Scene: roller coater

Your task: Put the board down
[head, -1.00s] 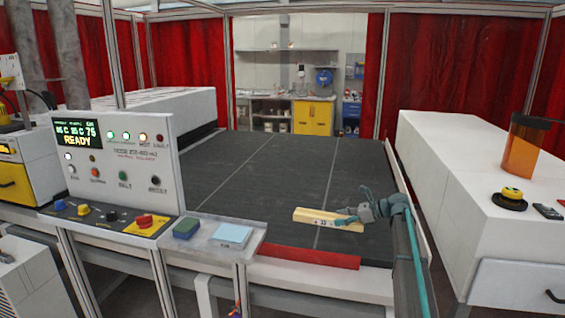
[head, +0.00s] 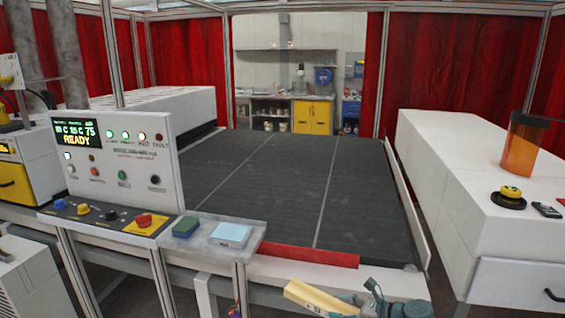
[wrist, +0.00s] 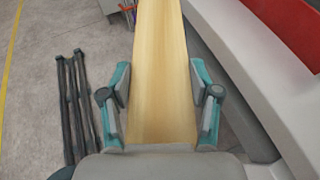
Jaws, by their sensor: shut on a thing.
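In the wrist view the board (wrist: 162,75) runs lengthwise away between the two teal-and-grey fingers of my gripper (wrist: 160,100), one on each side. The board is in front of the dark grey conveyor bed (head: 270,190), outside its near edge and over the floor side. Nothing under the board is seen touching it.
A red strip (head: 305,255) lines the bed's near edge. A white cabinet (head: 470,190) stands right. The bed is bare.

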